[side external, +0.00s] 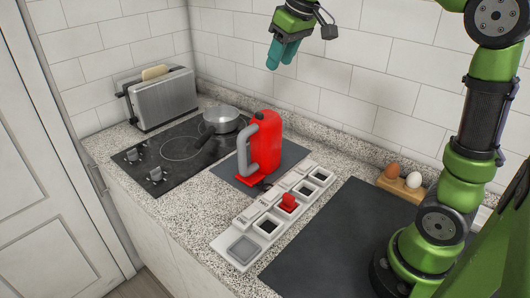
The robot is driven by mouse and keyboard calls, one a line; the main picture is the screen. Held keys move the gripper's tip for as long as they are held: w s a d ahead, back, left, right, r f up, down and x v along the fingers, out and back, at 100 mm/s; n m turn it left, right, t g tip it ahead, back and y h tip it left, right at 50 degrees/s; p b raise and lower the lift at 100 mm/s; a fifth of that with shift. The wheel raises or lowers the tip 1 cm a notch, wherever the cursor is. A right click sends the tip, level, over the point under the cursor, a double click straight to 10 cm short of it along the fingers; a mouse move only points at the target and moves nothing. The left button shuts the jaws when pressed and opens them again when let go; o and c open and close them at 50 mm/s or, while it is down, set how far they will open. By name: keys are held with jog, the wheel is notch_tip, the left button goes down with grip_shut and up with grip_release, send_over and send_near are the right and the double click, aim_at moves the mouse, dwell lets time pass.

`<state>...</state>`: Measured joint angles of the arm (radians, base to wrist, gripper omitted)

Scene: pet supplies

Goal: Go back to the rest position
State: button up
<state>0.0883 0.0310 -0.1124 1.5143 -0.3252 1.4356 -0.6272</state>
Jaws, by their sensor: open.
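My gripper (284,53) hangs high at the top middle of the side external view, above the counter and in front of the tiled wall. It points down and is open, with nothing seen between its teal fingers. It is well above and apart from everything on the counter. Part of my green arm shows at the right; the links joining it to the gripper are out of the frame.
A red jug (265,146) with a grey handle stands on a dark mat (233,173). In front lies a white strip (247,221) with square compartments, a red piece (288,202) in one. A pot (219,121) sits on the cooktop (165,172); a toaster (165,99) stands behind. Eggs (393,170) sit right.

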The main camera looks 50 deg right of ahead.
jog(key=s+a+f+m+t+y, duration=0.1)
jog(key=s+a+f+m, duration=0.1)
jog(key=s+a+f, duration=0.3)
jog(key=s+a+f+m+t+y, duration=0.1)
jog(key=s+a+f, duration=0.4)
jog(key=s, duration=0.8)
jog(key=shift+m+t, duration=0.3)
jog(key=shift+m, duration=0.2)
